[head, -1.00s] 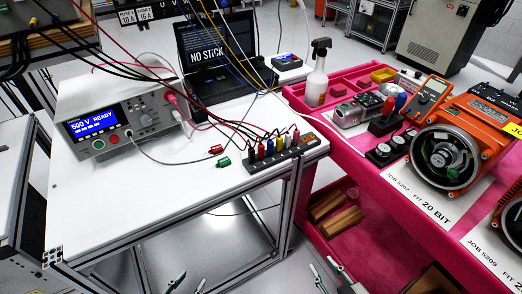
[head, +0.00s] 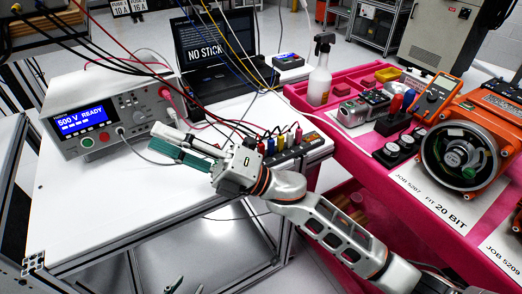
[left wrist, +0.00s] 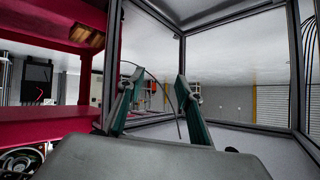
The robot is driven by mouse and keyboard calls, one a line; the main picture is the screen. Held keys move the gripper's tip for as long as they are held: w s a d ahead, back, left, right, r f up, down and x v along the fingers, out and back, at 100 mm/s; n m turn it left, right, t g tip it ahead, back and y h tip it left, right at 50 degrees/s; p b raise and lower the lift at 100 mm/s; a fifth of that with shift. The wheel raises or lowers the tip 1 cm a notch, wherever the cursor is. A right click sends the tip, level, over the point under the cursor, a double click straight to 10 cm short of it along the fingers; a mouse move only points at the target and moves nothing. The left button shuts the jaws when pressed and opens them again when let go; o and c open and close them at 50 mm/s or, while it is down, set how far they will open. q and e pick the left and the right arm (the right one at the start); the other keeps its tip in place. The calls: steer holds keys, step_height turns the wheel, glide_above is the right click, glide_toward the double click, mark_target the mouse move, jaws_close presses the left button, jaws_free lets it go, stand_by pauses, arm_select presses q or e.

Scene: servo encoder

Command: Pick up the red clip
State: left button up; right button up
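My right gripper (head: 158,140) reaches over the white table (head: 95,205), its fingers pointing left in the head view. From this angle I cannot tell whether it is open or holds anything. The loose red clip, seen on the table in the earlier head frame, cannot be seen now; the right gripper and wrist cover that area. The green clip beside it is hidden too. My left gripper (head: 172,286) is low at the bottom edge of the head view. In the left wrist view (left wrist: 156,78) its fingers are apart with nothing between them, facing the table's frame.
A strip with several coloured clips (head: 292,155) stands at the table's right edge, close to my right wrist. The tester (head: 100,125) stands at the left, with cables crossing above the table. A pink cart (head: 350,150) is at the right. The table's front left is clear.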

steer(key=s+a+n+g+h, duration=0.2)
steer(key=s+a+n+g, duration=0.15)
steer(key=n+g, duration=0.4)
steer(key=n+t+h+b, duration=0.6)
steer(key=n+h, duration=0.8)
steer(key=h, duration=0.8)
glide_above(262, 143)
steer(key=f, duration=0.4)
steer(key=s+f, duration=0.1)
steer(key=f, duration=0.1)
steer(key=shift+a, duration=0.25)
steer(key=shift+w+d, duration=0.2)
step_height(262, 143, down, 3)
steer(key=shift+r+b, duration=0.2)
steer(key=shift+b, duration=0.1)
steer(key=f, duration=0.1)
steer(key=f+b, duration=0.1)
steer(key=f, duration=0.3)
steer(key=shift+w, duration=0.3)
steer(key=shift+r, duration=0.15)
jaws_close()
arm_select(q)
steer(key=f, duration=0.4)
steer(key=shift+w+d, duration=0.15)
steer(key=shift+d, duration=0.05)
